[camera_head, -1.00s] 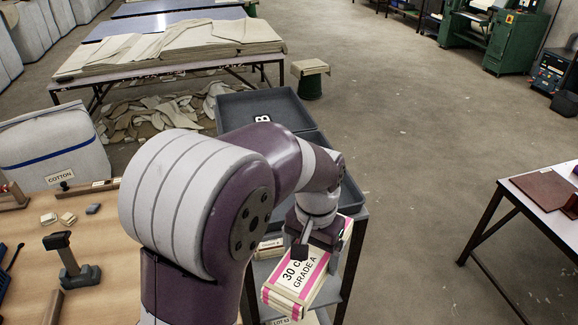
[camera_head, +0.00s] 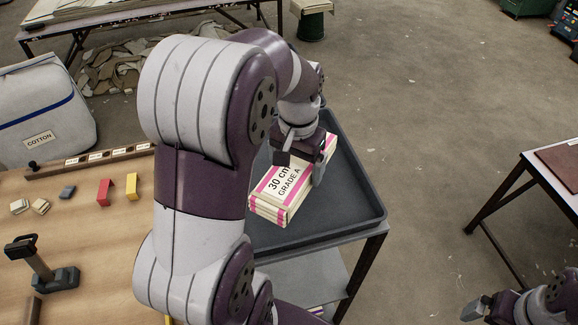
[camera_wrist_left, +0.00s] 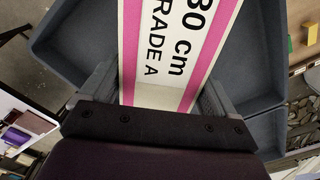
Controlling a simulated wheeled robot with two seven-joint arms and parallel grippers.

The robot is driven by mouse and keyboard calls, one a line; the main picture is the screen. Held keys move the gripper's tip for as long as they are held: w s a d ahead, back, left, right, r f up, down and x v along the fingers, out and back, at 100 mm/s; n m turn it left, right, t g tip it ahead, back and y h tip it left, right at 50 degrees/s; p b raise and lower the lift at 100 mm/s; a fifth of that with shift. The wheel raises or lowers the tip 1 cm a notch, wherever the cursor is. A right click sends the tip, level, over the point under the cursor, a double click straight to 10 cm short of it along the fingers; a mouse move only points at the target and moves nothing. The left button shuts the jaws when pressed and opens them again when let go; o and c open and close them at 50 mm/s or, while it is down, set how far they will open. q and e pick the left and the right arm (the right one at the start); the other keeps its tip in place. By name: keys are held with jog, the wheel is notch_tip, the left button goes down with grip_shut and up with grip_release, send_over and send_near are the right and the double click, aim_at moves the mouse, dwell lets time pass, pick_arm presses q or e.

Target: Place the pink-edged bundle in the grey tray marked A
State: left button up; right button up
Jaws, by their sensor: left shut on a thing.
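The pink-edged bundle (camera_head: 275,198) is a cream block with pink stripes and the print "30 cm GRADE A". My left gripper (camera_head: 302,162) is shut on it. The bundle is over a dark grey tray (camera_head: 347,200); I cannot tell whether it touches the tray floor. No letter shows on this tray, and my arm hides its left part. In the left wrist view the bundle (camera_wrist_left: 168,50) lies between both fingers, with grey tray surfaces (camera_wrist_left: 75,45) on either side. My right gripper (camera_head: 478,306) is at the lower right, empty-looking and away from the tray.
The tray sits on a metal-legged stand with a lower shelf (camera_head: 312,275). A wooden table (camera_head: 105,240) at left holds small red and yellow blocks and a dark tool. A white-topped table (camera_head: 545,180) stands at right. Bare floor (camera_head: 440,120) lies between.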

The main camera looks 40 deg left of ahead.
aim_at(292, 158)
pick_arm(q)
jog(key=w+a, duration=0.1)
jog(key=w+a+f+p, duration=0.1)
jog(key=shift+w+a+f, duration=0.1)
jog(key=shift+a+f, duration=0.2)
jog(key=shift+a, duration=0.1)
jog(key=shift+w+a+f+p, duration=0.5)
jog(key=shift+w+a+f, duration=0.5)
jog(key=shift+w+a, duration=0.1)
jog(key=f, duration=0.1)
jog(key=f+p, duration=0.1)
jog(key=f, duration=0.1)
jog(key=shift+s+d+f+p, duration=0.2)
jog(key=shift+s+p, duration=0.1)
jog(key=shift+s+d+f, duration=0.1)
jog(key=shift+w+f, duration=0.2)
jog(key=shift+f, duration=0.1)
jog(key=o, duration=0.9)
jog(key=shift+o, duration=0.2)
jog(key=shift+s+r, duration=0.1)
jog(key=shift+r, duration=0.05)
pick_arm(e)
jog(key=r, duration=0.4)
jog(key=shift+w+a+r, duration=0.1)
jog(key=shift+w+r, duration=0.1)
jog(key=shift+r, duration=0.1)
